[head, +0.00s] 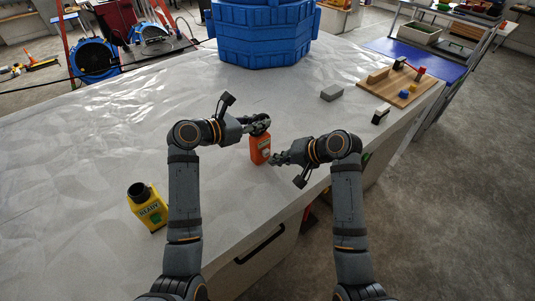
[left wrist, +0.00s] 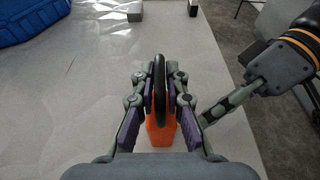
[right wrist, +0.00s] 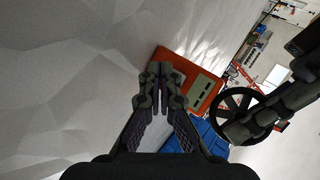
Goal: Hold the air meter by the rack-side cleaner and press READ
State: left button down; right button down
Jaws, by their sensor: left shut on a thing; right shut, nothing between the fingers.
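The air meter is an orange box (head: 260,150) with a black wheel on top. My left gripper (head: 258,125) is shut on its upper part. In the left wrist view the orange body (left wrist: 160,131) and the black wheel stand between the fingers (left wrist: 160,80). My right gripper (head: 277,158) is shut and empty, with its fingertips close beside the meter's lower right side. In the right wrist view the closed fingertips (right wrist: 160,72) overlap the orange body (right wrist: 172,58), beside its pale panel (right wrist: 202,89). I cannot tell whether they touch, and READ is not legible.
A yellow device marked READY (head: 148,208) stands on the pale table (head: 100,150). A large blue ribbed unit (head: 262,32) stands at the back; I cannot tell whether it is the cleaner. A grey block (head: 331,93), a black-and-white block (head: 380,114) and a wooden board (head: 392,90) lie right.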

jog(key=shift+w+a, duration=0.25)
jog(key=shift+w, duration=0.05)
jog(key=shift+w+a, duration=0.3)
jog(key=shift+w, duration=0.1)
dwell(0.7)
dwell(0.4)
jog(key=shift+s+d, duration=0.55)
jog(key=shift+s, duration=0.25)
jog(key=shift+s+d, duration=0.75)
jog(key=shift+s, duration=0.25)
jog(key=shift+s+d, duration=0.75)
jog(key=shift+s, duration=0.25)
